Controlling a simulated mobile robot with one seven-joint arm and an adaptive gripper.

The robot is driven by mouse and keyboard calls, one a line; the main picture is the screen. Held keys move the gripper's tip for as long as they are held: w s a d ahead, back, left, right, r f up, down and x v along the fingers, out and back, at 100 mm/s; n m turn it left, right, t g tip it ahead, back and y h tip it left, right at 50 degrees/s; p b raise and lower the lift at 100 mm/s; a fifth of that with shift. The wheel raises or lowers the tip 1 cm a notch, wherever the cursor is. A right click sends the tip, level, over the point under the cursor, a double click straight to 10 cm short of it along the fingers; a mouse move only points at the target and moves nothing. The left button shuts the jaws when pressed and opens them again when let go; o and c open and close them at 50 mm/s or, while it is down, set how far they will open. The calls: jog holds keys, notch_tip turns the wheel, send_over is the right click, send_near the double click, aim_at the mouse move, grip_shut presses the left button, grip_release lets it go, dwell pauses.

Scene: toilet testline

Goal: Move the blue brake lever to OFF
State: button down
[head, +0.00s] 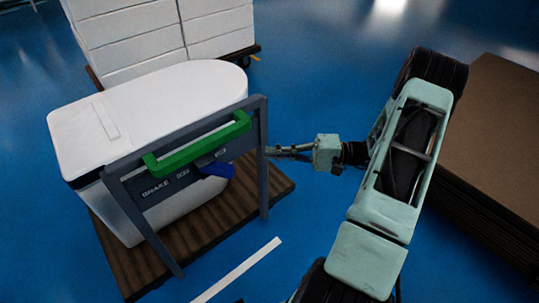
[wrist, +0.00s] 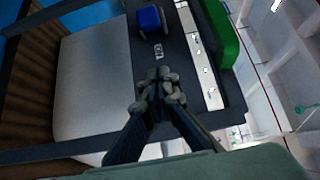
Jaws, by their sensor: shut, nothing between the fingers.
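The blue brake lever (head: 217,170) sticks out from the dark panel (head: 170,188), below the green handle (head: 200,146) in the head view. The panel bears a BRAKE label left of the lever. In the wrist view the blue lever (wrist: 150,19) is at the top, beyond my fingertips. My gripper (head: 272,151) is at the right post of the grey frame in the head view, pointing left. In the wrist view my gripper (wrist: 158,83) is shut and empty, in front of the panel and apart from the lever. The lever's OFF mark cannot be read.
The grey frame (head: 263,190) stands against a white toilet-shaped unit (head: 150,90) on a brown slatted pallet (head: 265,185). White boxes (head: 160,30) are stacked behind. A brown stack (head: 500,130) lies right of my arm. Blue floor is clear in front.

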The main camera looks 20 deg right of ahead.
aim_at(217, 169)
jog(key=a+b, duration=0.1)
jog(key=a, duration=0.8)
jog(key=shift+s+a, duration=0.15)
